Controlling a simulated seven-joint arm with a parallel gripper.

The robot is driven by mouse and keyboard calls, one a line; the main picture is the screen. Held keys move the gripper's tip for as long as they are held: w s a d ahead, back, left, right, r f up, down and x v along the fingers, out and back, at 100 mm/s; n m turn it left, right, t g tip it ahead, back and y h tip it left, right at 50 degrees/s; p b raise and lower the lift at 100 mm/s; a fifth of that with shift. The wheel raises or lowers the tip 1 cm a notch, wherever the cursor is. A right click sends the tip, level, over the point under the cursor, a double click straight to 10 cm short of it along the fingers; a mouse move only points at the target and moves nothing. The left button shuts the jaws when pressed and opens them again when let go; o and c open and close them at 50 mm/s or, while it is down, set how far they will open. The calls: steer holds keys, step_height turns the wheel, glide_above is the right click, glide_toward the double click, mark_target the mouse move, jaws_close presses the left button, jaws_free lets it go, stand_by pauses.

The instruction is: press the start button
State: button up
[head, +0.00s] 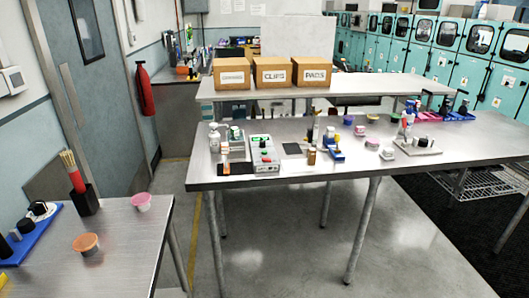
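A light grey control box (256,167) stands on the front part of the steel table, left of its middle. Its sloped face carries small coloured spots that look like buttons, red and green among them. They are too small to tell which is the start button or whether any is pressed. My gripper and arm are not in view.
Bottles on a tray (229,150) stand left of the control box. A dark flat square (293,148) and small bottles (312,157) are to its right. Boxes (273,73) sit on the raised shelf behind. A nearer left table (130,245) holds cups and a blue tray.

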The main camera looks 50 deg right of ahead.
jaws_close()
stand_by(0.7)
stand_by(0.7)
